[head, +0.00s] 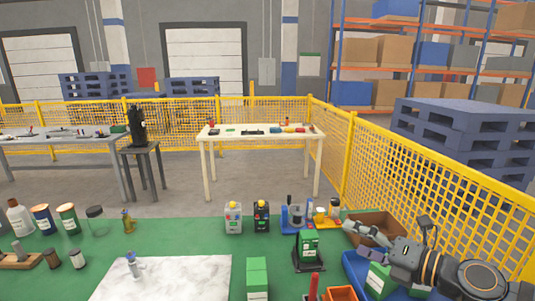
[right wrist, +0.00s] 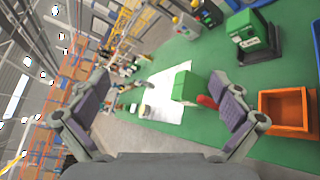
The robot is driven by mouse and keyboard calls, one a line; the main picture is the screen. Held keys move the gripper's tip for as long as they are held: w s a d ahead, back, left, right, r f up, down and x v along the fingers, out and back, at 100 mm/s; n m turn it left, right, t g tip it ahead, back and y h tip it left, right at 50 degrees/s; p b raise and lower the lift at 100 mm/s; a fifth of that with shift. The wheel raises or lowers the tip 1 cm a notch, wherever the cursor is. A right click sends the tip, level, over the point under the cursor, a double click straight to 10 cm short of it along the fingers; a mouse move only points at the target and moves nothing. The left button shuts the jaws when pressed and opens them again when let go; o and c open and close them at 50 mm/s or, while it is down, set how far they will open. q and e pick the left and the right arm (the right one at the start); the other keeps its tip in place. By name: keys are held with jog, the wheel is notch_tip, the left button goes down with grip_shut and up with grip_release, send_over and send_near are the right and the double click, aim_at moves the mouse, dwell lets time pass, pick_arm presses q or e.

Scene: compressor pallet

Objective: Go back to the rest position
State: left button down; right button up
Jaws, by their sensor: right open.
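My right gripper (head: 362,238) reaches in from the right edge in the head view, above the right side of the green table (head: 190,240). In the right wrist view its two fingers (right wrist: 160,112) are spread wide apart, with nothing held between them. A green box (right wrist: 185,87) and a red item (right wrist: 208,102) show beyond the gap, apart from the pads. My left gripper is not in view.
A brown tray (head: 378,222) and blue bin (head: 357,272) lie close to the right gripper. A black stand (head: 309,262) holds a green box. An orange bin (head: 341,293) is at the front. A white sheet (head: 165,278) lies left. Yellow fencing (head: 430,170) stands behind.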

jog(key=s+d+f+m+t+h, duration=0.25)
jog(key=d+f+m+h, duration=1)
jog(key=m, duration=1.05)
jog(key=s+a+f+m+g, duration=0.4)
jog(key=s+f+g, duration=0.1)
jog(key=s+f, duration=0.4)
jog(key=s+a+f+m+g, duration=0.4)
jog(key=s+f+m+g, duration=0.15)
jog(key=s+f, duration=0.3)
notch_tip(320, 180, down, 23)
jog(key=s+d+g, duration=0.1)
jog(key=s+d, duration=0.1)
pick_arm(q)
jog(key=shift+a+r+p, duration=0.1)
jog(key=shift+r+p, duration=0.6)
pick_arm(e)
jog(key=s+d+f+g, duration=0.1)
jog(key=s+f, duration=1.7)
jog(key=s, duration=0.1)
jog(key=shift+s+d+g+y, duration=0.3)
jog(key=shift+s+d+y, duration=0.05)
jog(key=shift+s+y, duration=0.1)
